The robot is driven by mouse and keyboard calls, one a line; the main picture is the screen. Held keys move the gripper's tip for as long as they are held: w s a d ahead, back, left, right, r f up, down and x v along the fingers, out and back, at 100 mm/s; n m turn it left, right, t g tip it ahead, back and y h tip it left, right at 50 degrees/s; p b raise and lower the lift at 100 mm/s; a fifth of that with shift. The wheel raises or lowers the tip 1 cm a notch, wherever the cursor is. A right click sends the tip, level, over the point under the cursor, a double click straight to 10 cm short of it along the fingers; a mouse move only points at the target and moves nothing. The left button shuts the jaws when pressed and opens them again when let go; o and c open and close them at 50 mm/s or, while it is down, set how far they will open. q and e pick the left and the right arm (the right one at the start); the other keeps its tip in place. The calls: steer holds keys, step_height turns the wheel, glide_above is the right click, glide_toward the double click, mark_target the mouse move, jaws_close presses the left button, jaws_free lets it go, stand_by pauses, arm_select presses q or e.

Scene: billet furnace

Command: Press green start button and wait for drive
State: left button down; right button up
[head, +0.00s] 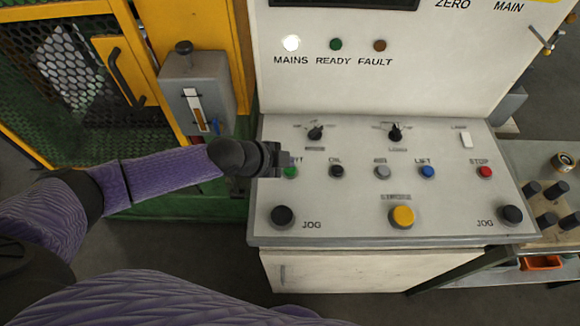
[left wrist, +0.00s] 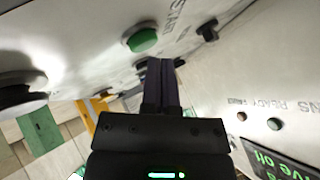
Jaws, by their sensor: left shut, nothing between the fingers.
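The green start button (head: 290,173) is at the left end of the button row on the sloped control panel (head: 345,215). My left gripper (head: 286,160) is shut and empty, right by the button and partly covering it and its label. In the left wrist view the green button (left wrist: 142,40) shows whole beside the START label, just past the shut fingertips of my left gripper (left wrist: 160,64). The fingertips look close to the button, but I cannot tell whether they touch the panel. My right gripper is not in view.
The MAINS lamp (head: 291,43) is lit white; the READY lamp (head: 336,44) and FAULT lamp (head: 379,45) look dark. Black, grey, blue and red buttons (head: 485,172) continue the row. Knobs (head: 315,132) sit above; a black JOG button (head: 282,215) sits below. A yellow-framed mesh guard (head: 115,75) stands left.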

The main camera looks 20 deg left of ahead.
mark_target(286, 170)
arm_select(q)
steer(key=shift+f, duration=0.2)
steer(key=shift+f+b, duration=0.4)
steer(key=shift+f, duration=0.05)
stand_by(0.5)
steer(key=shift+r+p, duration=0.8)
steer(key=shift+r, duration=0.05)
step_height(286, 170, up, 5)
steer(key=p, duration=0.4)
steer(key=shift+p, duration=0.3)
stand_by(0.4)
